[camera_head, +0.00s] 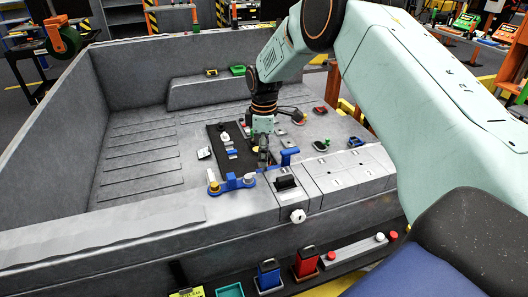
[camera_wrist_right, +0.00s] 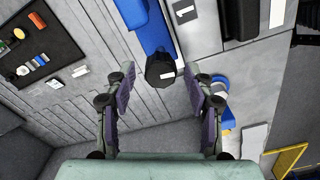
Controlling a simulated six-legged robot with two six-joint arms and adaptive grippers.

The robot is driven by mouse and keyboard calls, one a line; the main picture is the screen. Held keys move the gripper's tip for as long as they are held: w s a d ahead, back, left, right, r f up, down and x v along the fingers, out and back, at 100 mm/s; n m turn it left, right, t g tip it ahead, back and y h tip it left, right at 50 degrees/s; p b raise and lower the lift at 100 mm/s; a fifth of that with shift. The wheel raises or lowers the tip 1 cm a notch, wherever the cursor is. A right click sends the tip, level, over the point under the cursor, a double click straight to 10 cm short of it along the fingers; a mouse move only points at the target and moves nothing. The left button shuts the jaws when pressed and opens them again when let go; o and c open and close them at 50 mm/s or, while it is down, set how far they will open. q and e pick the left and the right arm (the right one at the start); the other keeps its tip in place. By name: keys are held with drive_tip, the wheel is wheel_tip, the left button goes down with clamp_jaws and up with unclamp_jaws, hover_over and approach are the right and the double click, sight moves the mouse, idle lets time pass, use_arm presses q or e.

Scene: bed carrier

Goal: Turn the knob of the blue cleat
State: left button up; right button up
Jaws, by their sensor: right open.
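The blue cleat (camera_wrist_right: 147,28) shows in the right wrist view as a blue body coming in from the top, with a dark round knob (camera_wrist_right: 160,70) at its near end. My right gripper (camera_wrist_right: 164,77) is open, with one finger on each side of the knob. I cannot tell whether either finger touches it. In the head view my right gripper (camera_head: 263,152) points down over the bed, and a blue part (camera_head: 289,154) shows just right of it. The knob cannot be made out clearly there. My left gripper is not in view.
A blue bracket (camera_head: 234,184) with yellow and white ends sits left of the grey raised ledge (camera_head: 340,170). A black mat (camera_head: 216,134) with small parts lies left of my gripper. The bed's left floor is clear.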

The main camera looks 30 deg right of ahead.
wheel_tip(320, 180, up, 12)
drive_tip(key=shift+f, duration=0.15)
idle(0.5)
